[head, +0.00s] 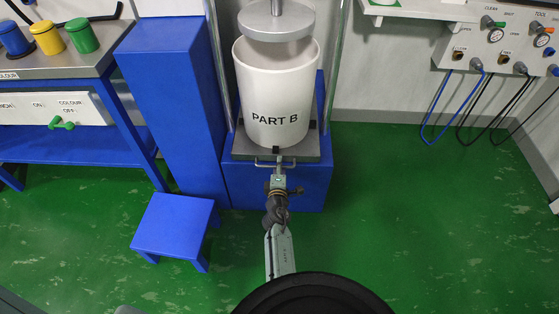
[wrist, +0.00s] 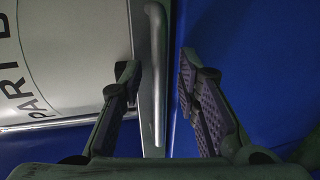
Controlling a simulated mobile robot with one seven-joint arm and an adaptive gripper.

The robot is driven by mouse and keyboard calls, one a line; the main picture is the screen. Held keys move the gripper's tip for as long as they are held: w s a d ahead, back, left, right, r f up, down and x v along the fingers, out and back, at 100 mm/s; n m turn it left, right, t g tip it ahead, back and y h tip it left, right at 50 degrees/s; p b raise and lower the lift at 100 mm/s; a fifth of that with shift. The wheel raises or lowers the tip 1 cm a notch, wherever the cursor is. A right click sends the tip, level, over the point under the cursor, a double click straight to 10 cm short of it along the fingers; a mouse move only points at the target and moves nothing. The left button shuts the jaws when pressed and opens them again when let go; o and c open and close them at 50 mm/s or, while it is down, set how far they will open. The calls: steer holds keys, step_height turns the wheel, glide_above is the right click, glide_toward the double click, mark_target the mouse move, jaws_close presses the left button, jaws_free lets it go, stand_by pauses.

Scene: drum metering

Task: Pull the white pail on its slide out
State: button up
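The white pail (head: 277,95), marked PART B, stands upright on a grey slide plate (head: 243,147) over a blue base. A metal bar handle (head: 262,163) sticks out at the slide's front edge. My gripper (head: 277,180) is right in front of this handle in the head view. In the wrist view, the handle (wrist: 156,95) runs up between the two fingers of my gripper (wrist: 158,68). The fingers are open, with a gap on each side of the bar. The pail (wrist: 60,60) shows at the left there. My arm hides part of the base's front.
A round metal plate (head: 277,22) on a rod hangs over the pail's mouth, between upright posts. A blue step stool (head: 173,222) stands left of my arm. A blue cabinet (head: 175,100) is beside the base. Green floor (head: 400,200) at the right is clear.

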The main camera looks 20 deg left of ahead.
steer(key=shift+w, duration=0.1)
steer(key=shift+c, duration=0.5)
jaws_close()
stand_by(0.4)
